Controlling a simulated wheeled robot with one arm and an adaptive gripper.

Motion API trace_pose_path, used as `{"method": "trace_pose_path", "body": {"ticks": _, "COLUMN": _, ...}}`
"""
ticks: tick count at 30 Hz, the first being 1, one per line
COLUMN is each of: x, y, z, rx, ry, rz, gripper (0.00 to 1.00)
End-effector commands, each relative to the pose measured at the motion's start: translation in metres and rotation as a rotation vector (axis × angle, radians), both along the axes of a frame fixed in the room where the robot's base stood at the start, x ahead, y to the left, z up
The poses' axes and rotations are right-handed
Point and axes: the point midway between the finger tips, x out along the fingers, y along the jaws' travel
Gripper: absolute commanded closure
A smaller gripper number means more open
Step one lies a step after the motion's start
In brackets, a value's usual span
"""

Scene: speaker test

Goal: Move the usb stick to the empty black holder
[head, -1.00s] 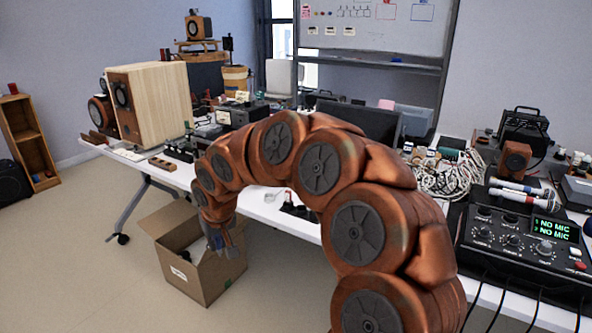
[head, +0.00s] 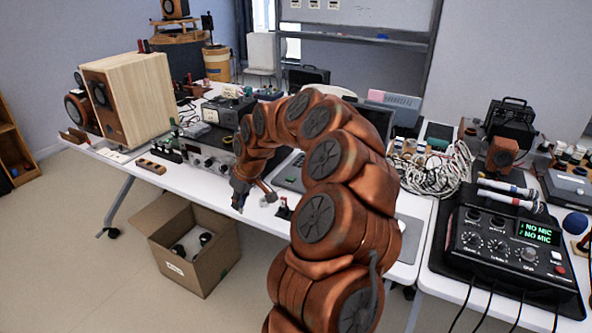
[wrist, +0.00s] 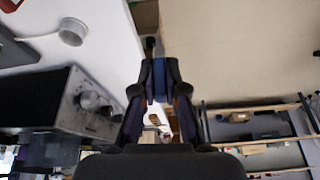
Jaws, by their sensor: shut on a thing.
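My gripper (head: 238,202) hangs by the table's front edge, above and right of the cardboard box. In the wrist view, my gripper (wrist: 160,78) is shut on a small dark piece (wrist: 150,45), which pokes out past the fingertips. It looks like the usb stick, but most of it is hidden by the fingers. A small black holder (head: 284,212) with a red and white item at it stands on the table right of my gripper. Another black holder (head: 168,152) with small upright pieces stands at the left. I cannot tell which holder is empty.
The open cardboard box (head: 187,262) stands on the floor below, with white and black items inside. A grey amplifier with knobs (head: 212,156) and a small white round thing (wrist: 72,32) with a cord are close by. A wooden block (head: 151,166) lies left.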

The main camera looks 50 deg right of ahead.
Motion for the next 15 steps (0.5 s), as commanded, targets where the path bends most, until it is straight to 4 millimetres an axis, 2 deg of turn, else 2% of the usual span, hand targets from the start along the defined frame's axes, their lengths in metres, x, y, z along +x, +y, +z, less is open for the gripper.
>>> {"method": "trace_pose_path", "body": {"ticks": 1, "x": -0.010, "y": -0.026, "z": 0.014, "rx": 0.005, "ry": -0.001, "rz": 0.003, "gripper": 1.00}}
{"method": "trace_pose_path", "body": {"ticks": 6, "x": -0.042, "y": -0.092, "z": 0.019, "rx": 0.003, "ry": -0.016, "rz": 0.048, "gripper": 1.00}}
{"method": "trace_pose_path", "body": {"ticks": 10, "x": -0.064, "y": -0.123, "z": 0.018, "rx": 0.002, "ry": -0.025, "rz": 0.073, "gripper": 1.00}}
{"method": "trace_pose_path", "body": {"ticks": 15, "x": -0.081, "y": -0.144, "z": 0.016, "rx": -0.002, "ry": -0.033, "rz": 0.093, "gripper": 1.00}}
